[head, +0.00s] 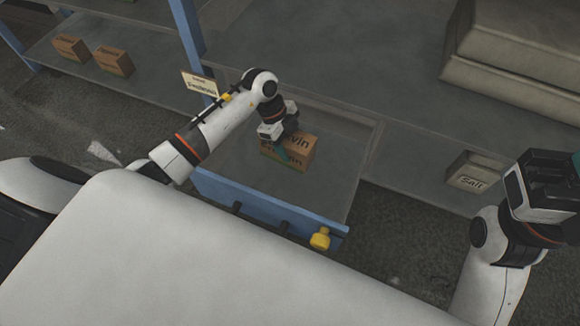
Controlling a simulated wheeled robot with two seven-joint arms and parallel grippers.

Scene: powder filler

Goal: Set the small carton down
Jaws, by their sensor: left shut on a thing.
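The small carton (302,151) is a brown box with dark print, partly readable as "vin", and a green patch on its side. It is at the grey surface of the blue-edged pull-out tray (335,192); I cannot tell whether it rests on it or hangs just above. My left gripper (285,146) is over the carton's left part and shut on it. The gripper hides part of the carton's top. My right gripper (567,172) is at the right edge, partly cut off by the frame, and its fingertips are not clear.
Two similar brown cartons (114,61) stand on the shelf at upper left. A label sign (200,84) is by the blue post. A box marked "Salt" (473,172) is at right, below large stacked grey boxes (515,55). A yellow knob (320,238) is on the tray's front.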

